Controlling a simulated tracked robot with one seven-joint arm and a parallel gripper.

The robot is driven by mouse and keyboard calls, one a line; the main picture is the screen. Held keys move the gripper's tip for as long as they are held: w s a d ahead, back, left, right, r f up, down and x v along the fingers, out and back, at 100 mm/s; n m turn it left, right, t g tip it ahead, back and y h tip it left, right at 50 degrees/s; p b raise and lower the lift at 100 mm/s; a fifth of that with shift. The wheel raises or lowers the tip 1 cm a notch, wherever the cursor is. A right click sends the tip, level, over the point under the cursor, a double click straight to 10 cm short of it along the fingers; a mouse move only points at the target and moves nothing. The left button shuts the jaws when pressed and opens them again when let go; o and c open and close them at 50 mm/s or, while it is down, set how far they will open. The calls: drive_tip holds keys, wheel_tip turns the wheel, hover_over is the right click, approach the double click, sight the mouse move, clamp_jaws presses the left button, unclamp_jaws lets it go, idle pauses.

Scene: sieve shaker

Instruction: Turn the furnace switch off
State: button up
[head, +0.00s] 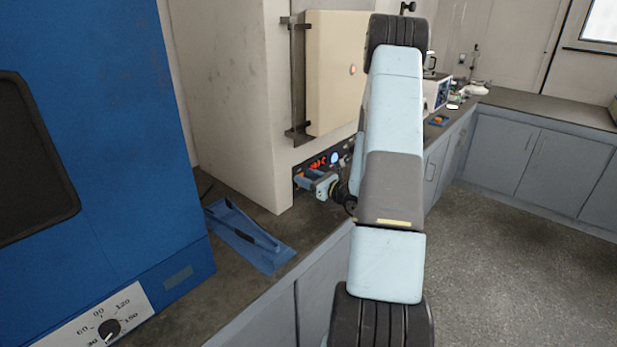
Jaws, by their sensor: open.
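The furnace (235,90) is a tall off-white cabinet on the bench. Its cream door (335,75) looks closed. Below the door is a dark control panel (310,168) with a lit red display (318,164) and a round blue-lit part (336,158). My gripper (305,180) is open, right in front of the left end of this panel. An orange-red spot shows beside its fingertips; I cannot tell if this is the switch. The switch's position is hidden or too small to read. I cannot tell whether the gripper touches the panel.
A blue cabinet (105,130) with a dial (109,329) stands close on the left. A blue tool or tray (250,240) lies on the dark bench before the furnace. Small lab items (440,90) stand farther back. The floor (510,250) at right is clear.

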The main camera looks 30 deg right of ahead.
drive_tip(key=shift+w+a, duration=0.15)
drive_tip(key=shift+w, duration=0.3)
clamp_jaws()
idle(0.3)
